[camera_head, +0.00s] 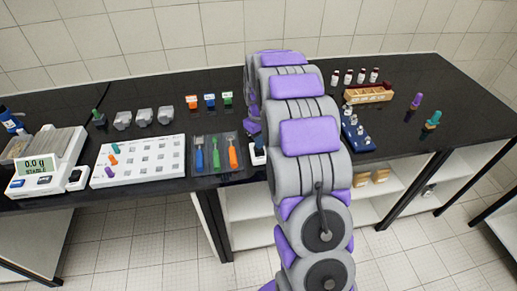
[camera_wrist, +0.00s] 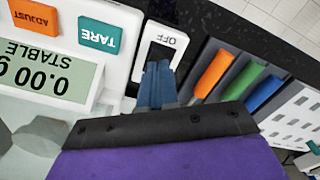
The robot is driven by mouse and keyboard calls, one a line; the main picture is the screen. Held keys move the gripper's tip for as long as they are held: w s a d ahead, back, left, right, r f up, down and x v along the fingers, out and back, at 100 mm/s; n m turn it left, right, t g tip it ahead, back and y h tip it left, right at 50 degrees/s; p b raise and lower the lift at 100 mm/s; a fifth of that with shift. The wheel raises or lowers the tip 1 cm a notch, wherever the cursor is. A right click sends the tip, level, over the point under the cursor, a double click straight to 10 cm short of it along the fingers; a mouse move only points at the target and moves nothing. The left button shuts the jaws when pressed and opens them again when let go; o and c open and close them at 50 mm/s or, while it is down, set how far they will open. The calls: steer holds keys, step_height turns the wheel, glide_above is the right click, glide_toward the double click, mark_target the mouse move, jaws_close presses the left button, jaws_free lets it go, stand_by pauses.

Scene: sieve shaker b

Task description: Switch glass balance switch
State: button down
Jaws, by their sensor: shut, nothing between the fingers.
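The balance switch (camera_wrist: 165,44) is a dark rocker in a white housing, with the word OFF on its visible end. In the wrist view it lies just beyond my gripper (camera_wrist: 158,66), whose blue fingers are together and empty. The fingertips overlap the near part of the switch; I cannot tell if they touch it. Left of it is the white balance panel (camera_wrist: 118,18) with a display (camera_wrist: 45,72) reading 0.00 and STABLE, upside down. In the head view my arm hides my gripper and most of this balance; a small white switch housing (camera_head: 258,152) shows beside the arm.
A tool tray (camera_head: 205,168) with blue, green and orange handles lies left of the arm. Further left are a white rack (camera_head: 137,172) and another balance (camera_head: 50,157). A blue vial rack (camera_head: 357,134) and a wooden rack (camera_head: 369,94) stand to the right.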

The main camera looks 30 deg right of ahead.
mark_target(259, 151)
steer(key=shift+f, duration=1.05)
stand_by(0.9)
steer(key=shift+r, duration=0.1)
step_height(259, 151, up, 7)
steer(key=p, duration=0.3)
stand_by(0.6)
